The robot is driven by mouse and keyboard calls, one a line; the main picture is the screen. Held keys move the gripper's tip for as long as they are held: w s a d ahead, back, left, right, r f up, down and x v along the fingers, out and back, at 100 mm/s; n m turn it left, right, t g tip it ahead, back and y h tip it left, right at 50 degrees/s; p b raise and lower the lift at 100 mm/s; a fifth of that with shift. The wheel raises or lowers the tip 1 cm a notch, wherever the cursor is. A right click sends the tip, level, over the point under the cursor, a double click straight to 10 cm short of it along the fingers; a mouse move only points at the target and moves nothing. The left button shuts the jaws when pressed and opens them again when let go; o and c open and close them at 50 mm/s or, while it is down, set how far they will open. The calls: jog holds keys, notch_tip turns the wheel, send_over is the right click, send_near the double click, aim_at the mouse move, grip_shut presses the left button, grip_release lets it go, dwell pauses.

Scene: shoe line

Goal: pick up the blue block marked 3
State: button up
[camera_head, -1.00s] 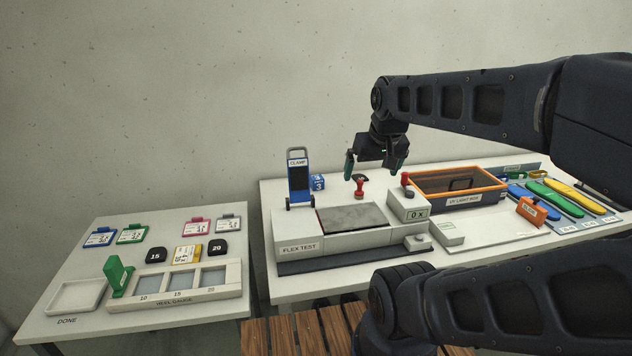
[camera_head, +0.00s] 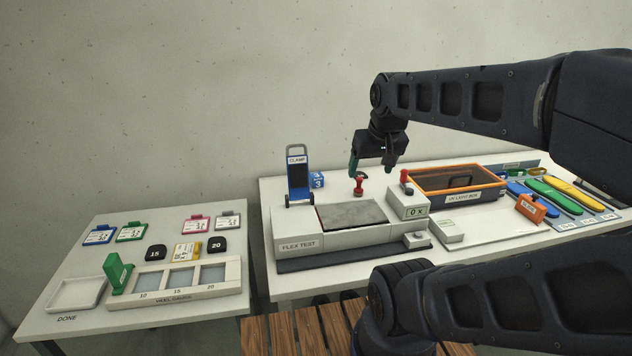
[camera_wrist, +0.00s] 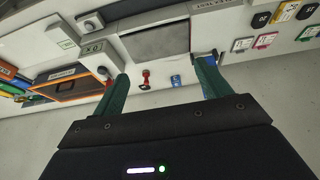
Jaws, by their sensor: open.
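The blue block marked 3 (camera_head: 317,180) sits on the right-hand table behind the flex test machine, just right of the blue clamp. My gripper (camera_head: 372,169) is open and empty, above the back of that table and to the right of the block. In the wrist view the block (camera_wrist: 176,81) is small and shows between the two green fingers of my gripper (camera_wrist: 163,86), some distance beyond them.
The blue clamp (camera_head: 298,178) stands tall on the block's left. A red stamp (camera_head: 360,186) stands between block and gripper. The flex test machine (camera_head: 296,243) lies in front; an orange-rimmed light box (camera_head: 458,196) is to the right.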

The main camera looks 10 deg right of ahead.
jog(key=shift+w, duration=0.15)
jog(key=n+g+h, duration=0.4)
jog(key=n+h, duration=0.1)
jog(key=n, duration=1.4)
send_over(316, 174)
jog(key=a, duration=0.3)
notch_tip(316, 174, down, 23)
jog(key=shift+y, duration=0.3)
jog(key=x, duration=0.5)
jog(key=shift+s+d+f, duration=0.15)
jog(key=shift+s+d, duration=0.05)
jog(key=shift+s, duration=0.1)
jog(key=shift+a+x, duration=0.2)
jog(key=shift+x, duration=2.4)
jog(key=c, duration=1.1)
